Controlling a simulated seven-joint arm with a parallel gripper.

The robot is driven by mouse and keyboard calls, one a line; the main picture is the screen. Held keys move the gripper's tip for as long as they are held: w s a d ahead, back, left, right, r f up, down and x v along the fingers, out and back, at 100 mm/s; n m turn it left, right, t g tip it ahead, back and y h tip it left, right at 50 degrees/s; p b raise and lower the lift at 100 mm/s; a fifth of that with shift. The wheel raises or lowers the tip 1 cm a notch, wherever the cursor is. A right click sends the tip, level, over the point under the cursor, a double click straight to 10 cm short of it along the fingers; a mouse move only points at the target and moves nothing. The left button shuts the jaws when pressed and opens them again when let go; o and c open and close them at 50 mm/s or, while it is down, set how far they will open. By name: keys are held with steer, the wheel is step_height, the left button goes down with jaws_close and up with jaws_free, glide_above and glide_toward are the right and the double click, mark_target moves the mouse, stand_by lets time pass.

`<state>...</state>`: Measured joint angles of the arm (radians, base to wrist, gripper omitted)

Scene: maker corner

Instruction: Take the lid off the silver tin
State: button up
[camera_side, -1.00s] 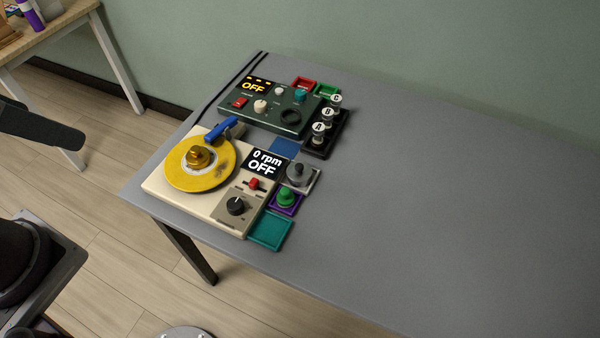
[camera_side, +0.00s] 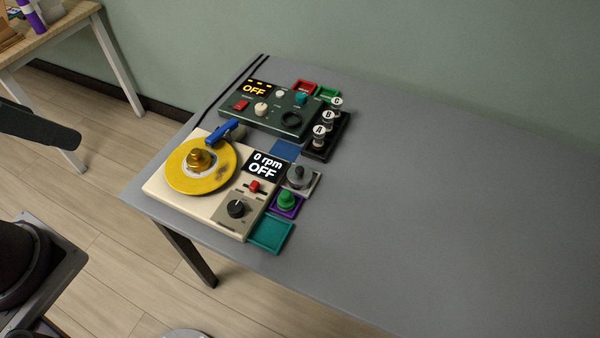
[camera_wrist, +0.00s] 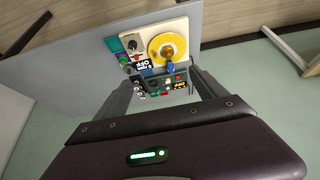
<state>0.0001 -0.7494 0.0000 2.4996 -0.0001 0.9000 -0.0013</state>
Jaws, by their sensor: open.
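I see no plainly recognizable silver tin. The nearest match is a grey round piece with a dark knob (camera_side: 299,176), upright on a small grey tray beside the cream turntable unit; I cannot tell whether it is a tin with a lid. A green knobbed piece (camera_side: 287,199) stands in a purple tray just in front of it. My gripper (camera_wrist: 163,79) shows in the wrist view with its two fingers spread wide and nothing held. It is well away from the devices, which look small between and beyond the fingers. The side view does not show my fingers.
The cream turntable unit (camera_side: 216,209) carries a yellow disc (camera_side: 183,180) and reads 0 rpm OFF. A dark green control box (camera_side: 288,121) stands behind it. Several lettered vials (camera_side: 319,140) stand in a black rack. The grey table (camera_side: 440,210) is clear to the right.

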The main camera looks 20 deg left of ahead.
steer(key=w+d+r+n+g+h, duration=0.1)
steer(key=w+d+r+n+g, duration=0.15)
steer(key=w+n, duration=0.45)
steer(key=n+g+y, duration=0.1)
steer(key=n+g, duration=0.2)
steer(key=n, duration=1.1)
glide_above(299, 168)
steer(key=f, duration=2.9)
steer(key=shift+a+f, duration=0.15)
steer(key=shift+a, duration=0.2)
steer(key=f, duration=0.7)
steer(key=shift+d, duration=0.4)
steer(key=c, duration=1.4)
